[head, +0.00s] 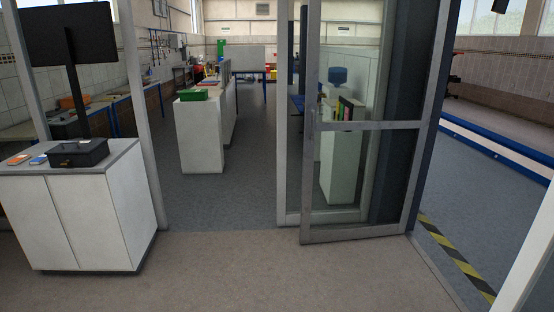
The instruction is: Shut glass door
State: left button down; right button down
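A glass door (364,127) with a grey metal frame stands in the right half of the head view. It is swung open toward me, its hinge side at the right and its free edge at the left. A small dark handle or lock shows near the free edge, at the height of the crossbar. The doorway to the left of the door is open, with the room behind it visible. Neither of my grippers is in view.
A white cabinet (75,220) with a black box (77,153) stands at the left. The brown floor (230,270) before the door is clear. Yellow-black tape (455,258) lies on the floor at the right. White counters (200,135) stand inside the room.

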aim_at(306, 235)
jog(key=i, duration=2.3)
jog(key=j+u, duration=0.05)
jog(key=j, duration=0.05)
